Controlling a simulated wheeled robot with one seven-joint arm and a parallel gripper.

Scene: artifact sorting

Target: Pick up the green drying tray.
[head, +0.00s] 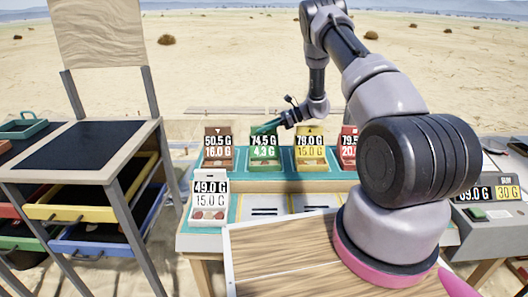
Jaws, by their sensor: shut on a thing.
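My gripper (279,125) is at the far side of the sorting table, just above the green bin (264,163). It is shut on a thin, tilted green piece (264,128), seen small and nearly edge-on. I cannot tell for sure whether this piece is the green drying tray. A green tray (25,243) sits low in the rack at the left, partly cut off by the picture's edge. A teal tray with a handle (22,129) lies on top of the rack at the far left.
Yellow (75,212) and blue (90,246) trays sit in the rack. The sorting table holds brown (219,162), yellow (310,164) and white (208,213) bins with number signs; a red one (348,164) is partly hidden by my arm. A grey scale (487,215) stands at the right.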

